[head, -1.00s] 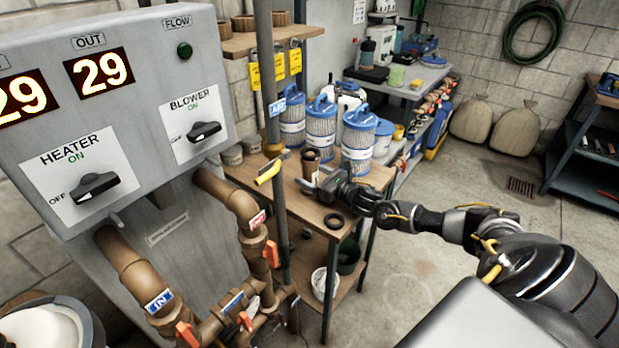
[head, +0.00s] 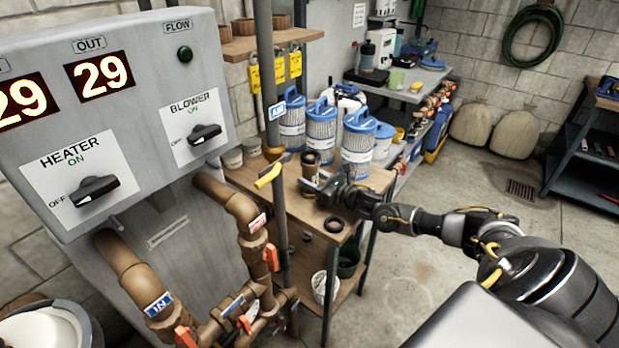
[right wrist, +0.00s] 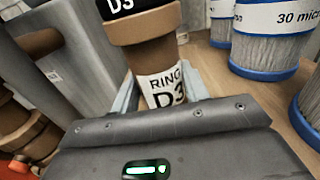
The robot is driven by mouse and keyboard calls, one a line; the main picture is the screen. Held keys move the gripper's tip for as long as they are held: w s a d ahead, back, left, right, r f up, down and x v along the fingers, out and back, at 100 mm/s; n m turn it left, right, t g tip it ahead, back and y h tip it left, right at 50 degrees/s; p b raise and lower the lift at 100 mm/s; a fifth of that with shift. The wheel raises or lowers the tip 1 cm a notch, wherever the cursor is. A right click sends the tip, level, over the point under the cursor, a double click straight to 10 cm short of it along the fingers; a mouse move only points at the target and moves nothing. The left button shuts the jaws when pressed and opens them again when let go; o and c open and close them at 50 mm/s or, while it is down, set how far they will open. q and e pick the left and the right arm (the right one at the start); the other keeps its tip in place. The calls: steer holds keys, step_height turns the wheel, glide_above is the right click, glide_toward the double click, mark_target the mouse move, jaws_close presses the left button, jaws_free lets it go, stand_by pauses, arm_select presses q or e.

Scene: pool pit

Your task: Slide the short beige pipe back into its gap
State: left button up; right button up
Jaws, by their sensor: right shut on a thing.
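The short beige-brown pipe (head: 311,161) stands roughly upright at the bench. In the right wrist view the pipe (right wrist: 152,55) has a white label reading RING D3 and a black band marked D3 at its top. My right gripper (head: 314,183) is shut on it; its fingers (right wrist: 160,90) lie on either side of the pipe. The pipe's lower end is hidden in the wrist view. Brown pipework (head: 240,208) runs below the grey control panel (head: 120,130). I cannot make out the gap clearly. My left gripper is not in view.
A thin upright pipe with a yellow handle (head: 268,176) stands just left of my right gripper. Blue-capped filters (head: 357,145) stand close behind it. A black ring (head: 334,224) lies on the wooden bench (head: 345,238). The floor to the right is open.

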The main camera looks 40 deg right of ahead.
mark_target(317, 172)
steer(key=shift+r, duration=0.2)
steer(key=shift+r+p, duration=1.05)
steer(key=shift+r, duration=0.3)
steer(key=shift+r, duration=0.1)
